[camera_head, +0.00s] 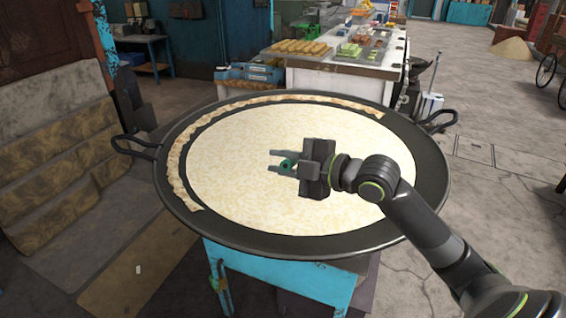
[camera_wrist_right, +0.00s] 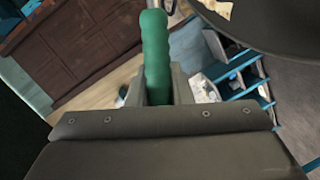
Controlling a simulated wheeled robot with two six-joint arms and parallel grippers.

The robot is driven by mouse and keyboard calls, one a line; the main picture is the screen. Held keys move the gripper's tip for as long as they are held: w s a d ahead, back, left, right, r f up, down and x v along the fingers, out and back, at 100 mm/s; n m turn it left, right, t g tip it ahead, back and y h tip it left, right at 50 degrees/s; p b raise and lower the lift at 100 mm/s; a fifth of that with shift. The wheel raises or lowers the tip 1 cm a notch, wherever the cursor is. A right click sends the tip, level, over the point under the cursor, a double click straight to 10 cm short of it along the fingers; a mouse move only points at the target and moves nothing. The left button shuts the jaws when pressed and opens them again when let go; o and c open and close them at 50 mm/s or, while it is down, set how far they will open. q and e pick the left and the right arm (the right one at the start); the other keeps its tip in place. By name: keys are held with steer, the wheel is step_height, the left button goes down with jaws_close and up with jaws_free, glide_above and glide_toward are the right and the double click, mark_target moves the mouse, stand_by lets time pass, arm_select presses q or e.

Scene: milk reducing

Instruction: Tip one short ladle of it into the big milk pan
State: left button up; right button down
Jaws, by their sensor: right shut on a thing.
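The big milk pan (camera_head: 425,180) is a wide black pan with two side handles. It is filled with pale cream-coloured milk (camera_head: 240,190). A thicker, browned crust lies along its left and back rim. My right gripper (camera_head: 274,162) is over the middle of the pan, its fingers pointing left. It is shut on a green handle (camera_head: 288,164), seen nearly end-on there. In the right wrist view the green handle (camera_wrist_right: 156,50) stands up between the fingers. Its bowl is not visible in either view, so I cannot tell what it holds. My left gripper is not in view.
The pan rests on a blue stand (camera_head: 285,278). A white counter (camera_head: 330,75) with trays of food stands behind it. A brown panelled block (camera_head: 55,140) is at the left. Open paved floor (camera_head: 490,120) lies to the right.

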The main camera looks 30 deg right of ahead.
steer(key=f+n+b, duration=0.1)
steer(key=b, duration=0.1)
steer(key=s+a+f+b, duration=0.1)
steer(key=f+b, duration=0.1)
steer(key=b, duration=0.1)
steer(key=f+n+t+b, duration=0.1)
steer(key=f+b, duration=0.1)
steer(key=shift+s+a+n+b, duration=0.2)
steer(key=shift+s+n+b, duration=0.1)
steer(key=shift+s+b, duration=0.1)
